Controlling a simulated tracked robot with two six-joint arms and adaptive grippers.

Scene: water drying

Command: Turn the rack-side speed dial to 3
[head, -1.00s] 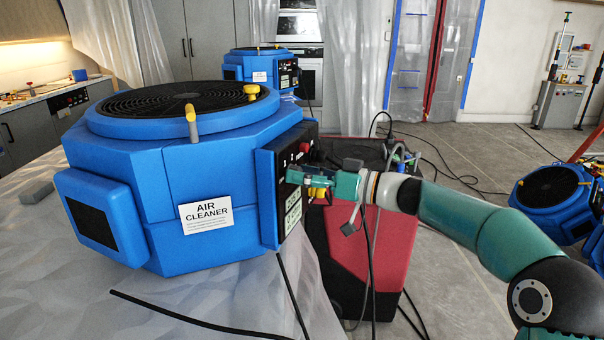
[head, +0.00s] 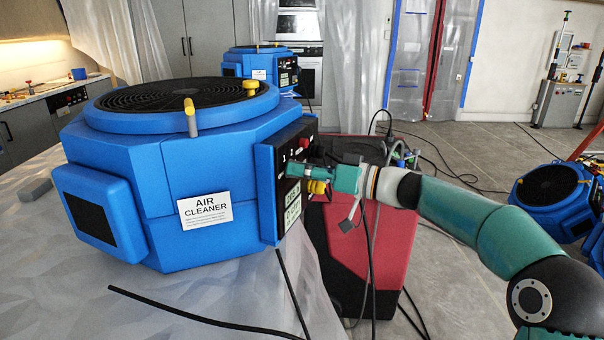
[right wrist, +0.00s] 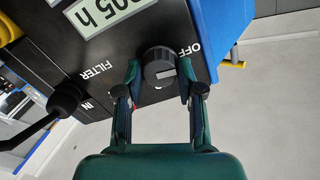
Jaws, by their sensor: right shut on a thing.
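The blue air cleaner (head: 150,225) stands on a sheet-covered surface at the left of the head view. Its black control panel (head: 284,152) faces right, toward my right gripper (head: 290,171). In the right wrist view, a round black dial (right wrist: 158,66) with a light grey mark sits on the panel, close to the word OFF. My right gripper (right wrist: 158,78) is shut on this dial, one finger on each side. No number 3 is readable around the dial; the fingers hide part of the panel. My left gripper is not in view.
A black plug with a cable (right wrist: 66,98) sits beside the dial, near the words FILTER and IN. A red and black case (head: 390,240) stands below my right arm. Other blue air cleaners stand behind (head: 262,68) and on the floor at right (head: 550,188).

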